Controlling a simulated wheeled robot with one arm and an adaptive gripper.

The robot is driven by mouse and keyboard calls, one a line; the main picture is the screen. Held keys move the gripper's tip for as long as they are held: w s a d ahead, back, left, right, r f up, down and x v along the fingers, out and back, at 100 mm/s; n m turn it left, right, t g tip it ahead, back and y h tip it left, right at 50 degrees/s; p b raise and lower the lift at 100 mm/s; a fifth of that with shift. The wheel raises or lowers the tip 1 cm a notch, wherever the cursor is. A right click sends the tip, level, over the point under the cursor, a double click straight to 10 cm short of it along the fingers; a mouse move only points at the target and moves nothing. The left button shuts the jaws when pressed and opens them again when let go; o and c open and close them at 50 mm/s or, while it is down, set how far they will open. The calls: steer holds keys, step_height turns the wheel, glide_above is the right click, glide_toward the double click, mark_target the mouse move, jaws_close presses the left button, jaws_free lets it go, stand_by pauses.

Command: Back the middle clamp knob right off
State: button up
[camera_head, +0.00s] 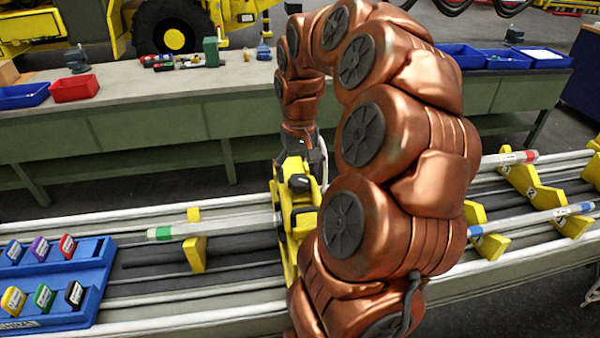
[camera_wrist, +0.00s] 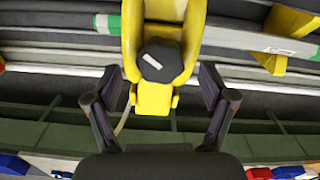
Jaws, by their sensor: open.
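The middle clamp (camera_head: 290,235) is yellow and stands on the rail bench; my arm hides part of it. In the wrist view the clamp (camera_wrist: 153,97) carries a black faceted knob (camera_wrist: 160,60) with a pale mark on top. My gripper (camera_wrist: 161,80) is open, with one finger on each side of the knob and a visible gap on both sides. Nothing is held. In the head view my gripper (camera_head: 312,152) hangs over the clamp, its fingers hard to make out. How far the knob is screwed in cannot be told.
A green-ended tube (camera_head: 215,229) runs left from the clamp, crossing a yellow support (camera_head: 195,250). Red-ended (camera_head: 505,159) and blue-banded (camera_head: 530,219) tubes lie right. A blue tray (camera_head: 95,284) with coloured pieces sits front left. A workbench (camera_head: 150,95) stands behind.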

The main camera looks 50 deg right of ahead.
steer(key=shift+f, duration=1)
steer(key=shift+d, duration=0.1)
steer(key=c, duration=1.2)
steer(key=shift+o, duration=0.2)
steer(key=shift+f+n, duration=0.1)
steer(key=shift+n, duration=0.2)
